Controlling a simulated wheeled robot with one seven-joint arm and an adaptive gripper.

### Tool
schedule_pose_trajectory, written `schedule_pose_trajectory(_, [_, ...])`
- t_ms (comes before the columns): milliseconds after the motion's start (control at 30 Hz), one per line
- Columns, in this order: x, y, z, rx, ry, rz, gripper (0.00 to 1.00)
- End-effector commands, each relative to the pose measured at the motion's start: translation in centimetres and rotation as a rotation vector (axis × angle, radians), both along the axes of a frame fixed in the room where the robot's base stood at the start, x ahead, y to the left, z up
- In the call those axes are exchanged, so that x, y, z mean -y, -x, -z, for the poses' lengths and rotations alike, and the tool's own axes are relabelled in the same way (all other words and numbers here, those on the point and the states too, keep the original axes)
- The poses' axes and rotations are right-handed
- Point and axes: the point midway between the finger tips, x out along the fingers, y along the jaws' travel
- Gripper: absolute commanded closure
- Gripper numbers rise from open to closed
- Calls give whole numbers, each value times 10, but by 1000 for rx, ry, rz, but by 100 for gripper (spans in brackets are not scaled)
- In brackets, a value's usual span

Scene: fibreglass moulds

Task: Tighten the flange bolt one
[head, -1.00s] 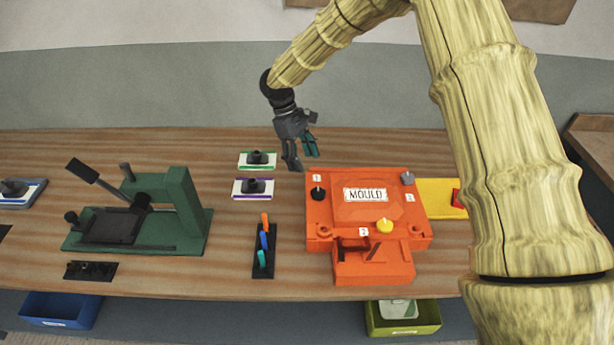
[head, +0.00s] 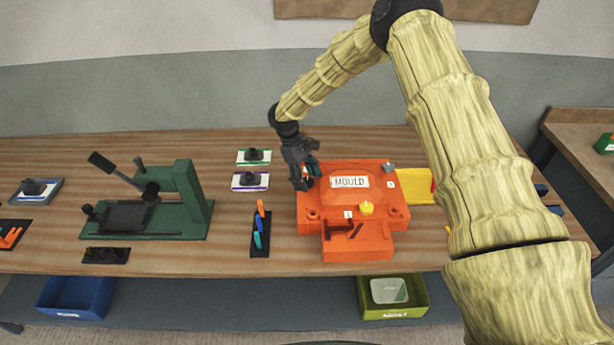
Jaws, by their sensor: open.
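The orange mould (head: 334,205) sits on the bench, with a white MOULD plate (head: 349,182) on its raised lid. A yellow bolt knob (head: 366,208) stands at its front and a grey bolt knob (head: 388,167) at its back right corner. The small number tags beside the knobs are too small to read surely. My gripper (head: 307,179) is open at the mould's back left corner, fingers pointing down. It covers the spot of the black knob, which I cannot see now. I cannot tell whether the fingers are around it or touching it.
A green press (head: 186,205) stands on the left, and a black rack (head: 261,243) of coloured pieces lies left of the mould. Two pads with black handles (head: 250,181) lie behind the rack. A yellow sheet (head: 418,187) lies right of the mould. Bins hang below the bench.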

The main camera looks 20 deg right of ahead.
Motion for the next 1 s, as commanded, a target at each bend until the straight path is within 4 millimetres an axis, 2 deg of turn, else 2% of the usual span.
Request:
schedule_pose_trajectory(133, [0, -2, 3, -1, 0, 1, 39])
schedule_pose_trajectory(400, [4, 13, -8, 17, 1, 6, 84])
schedule_pose_trajectory(633, [6, 13, -9, 15, 2, 8, 84])
schedule_pose_trajectory(1000, [0, -3, 1, 0, 1, 2, 84])
